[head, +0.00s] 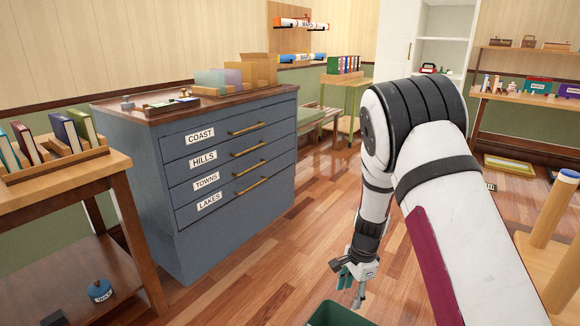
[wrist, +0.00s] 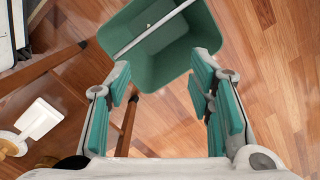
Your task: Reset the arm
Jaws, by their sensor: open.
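My arm reaches forward and bends down on the right of the head view. My gripper (head: 352,282) hangs low, pointing down over the wooden floor. In the wrist view my gripper (wrist: 162,95) is open, with its green-padded fingers wide apart and nothing between them. A green bin (wrist: 150,50) lies beyond the fingertips in the wrist view, with a thin light rod across it. The bin's edge (head: 335,314) also shows at the bottom of the head view, just below the gripper.
A blue-grey cabinet (head: 168,235) with labelled drawers stands left of my arm. A wooden table (head: 85,179) with a book rack is at far left. A shelf (head: 520,101) and wooden posts (head: 553,215) are at right. The floor (head: 290,240) between cabinet and arm is clear.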

